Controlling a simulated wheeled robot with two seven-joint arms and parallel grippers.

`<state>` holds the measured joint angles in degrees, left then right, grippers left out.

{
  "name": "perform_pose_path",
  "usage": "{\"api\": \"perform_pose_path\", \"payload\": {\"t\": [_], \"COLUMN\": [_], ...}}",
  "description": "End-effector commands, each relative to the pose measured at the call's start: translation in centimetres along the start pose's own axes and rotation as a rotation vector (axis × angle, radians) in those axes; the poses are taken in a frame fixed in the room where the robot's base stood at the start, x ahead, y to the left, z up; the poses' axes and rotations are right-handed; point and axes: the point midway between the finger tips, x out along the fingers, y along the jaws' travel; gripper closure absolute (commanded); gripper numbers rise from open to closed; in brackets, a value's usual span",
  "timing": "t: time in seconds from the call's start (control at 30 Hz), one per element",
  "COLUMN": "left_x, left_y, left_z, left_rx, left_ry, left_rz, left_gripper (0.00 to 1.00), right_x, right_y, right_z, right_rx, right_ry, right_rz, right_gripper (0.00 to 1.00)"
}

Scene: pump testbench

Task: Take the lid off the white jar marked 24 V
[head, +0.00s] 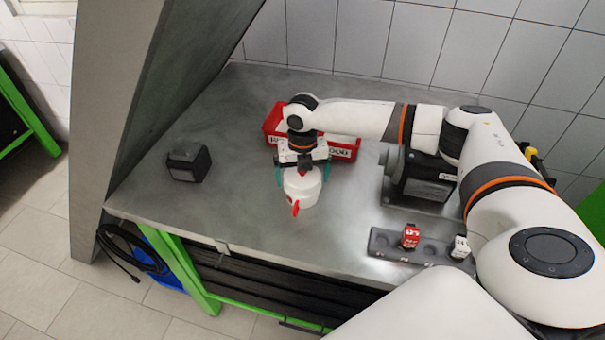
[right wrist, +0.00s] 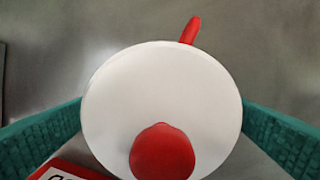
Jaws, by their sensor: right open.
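A white round jar (head: 301,188) with a red side handle stands on the metal bench. Its white lid (right wrist: 160,85) with a red knob (right wrist: 162,152) fills the middle of the right wrist view. I see no 24 V marking on this jar. My right gripper (head: 302,172) is over the jar, pointing down. Its two teal fingers are open, one on each side of the lid; I cannot tell whether they touch it. A small white piece (head: 460,247), which seems to be marked 24, sits at the grey rack's right end. My left gripper is not in view.
A red bin (head: 347,152) with a white label stands behind the jar. A dark block (head: 188,162) is at left and a dark machine (head: 425,185) at right. The grey rack (head: 385,244) also holds a red piece (head: 410,237).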

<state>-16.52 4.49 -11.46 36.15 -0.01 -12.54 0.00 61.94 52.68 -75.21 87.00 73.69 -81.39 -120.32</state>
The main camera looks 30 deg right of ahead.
Motion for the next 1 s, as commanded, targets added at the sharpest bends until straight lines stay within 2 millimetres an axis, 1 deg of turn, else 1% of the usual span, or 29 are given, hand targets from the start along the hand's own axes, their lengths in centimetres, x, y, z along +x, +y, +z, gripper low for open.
{"api": "perform_pose_path", "payload": {"t": [0.1,0.27,0.3,0.37,0.4,0.43,0.7,0.77,0.83,1.0], "left_x": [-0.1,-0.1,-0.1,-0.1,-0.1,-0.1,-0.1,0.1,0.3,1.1], "left_y": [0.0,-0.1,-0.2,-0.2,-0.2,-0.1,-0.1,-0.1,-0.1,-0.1], "left_z": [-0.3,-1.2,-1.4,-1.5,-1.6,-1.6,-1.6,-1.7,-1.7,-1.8], "left_rx": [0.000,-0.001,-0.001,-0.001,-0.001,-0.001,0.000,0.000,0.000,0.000], "left_ry": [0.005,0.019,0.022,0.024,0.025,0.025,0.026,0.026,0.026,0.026], "left_rz": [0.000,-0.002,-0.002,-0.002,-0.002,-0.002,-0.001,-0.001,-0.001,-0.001], "left_gripper": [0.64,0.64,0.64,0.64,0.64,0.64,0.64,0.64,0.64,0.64], "right_x": [0.5,0.5,0.5,0.5,0.5,0.5,0.3,0.0,-0.8,-4.1], "right_y": [0.0,0.0,0.0,0.0,0.0,0.0,0.0,0.0,-0.1,-0.1], "right_z": [0.0,0.0,0.0,0.0,0.0,0.0,0.0,-0.1,-0.1,-0.1], "right_rx": [0.000,0.000,0.000,0.000,0.000,0.000,0.000,0.000,-0.001,-0.001], "right_ry": [0.001,0.001,0.001,0.001,0.001,0.001,0.002,0.002,0.003,0.005], "right_rz": [-0.001,-0.001,-0.001,-0.001,-0.001,-0.001,-0.002,-0.002,-0.004,-0.004], "right_gripper": [0.00,0.00,0.03,0.13,0.20,0.22,0.22,0.22,0.22,0.22]}}
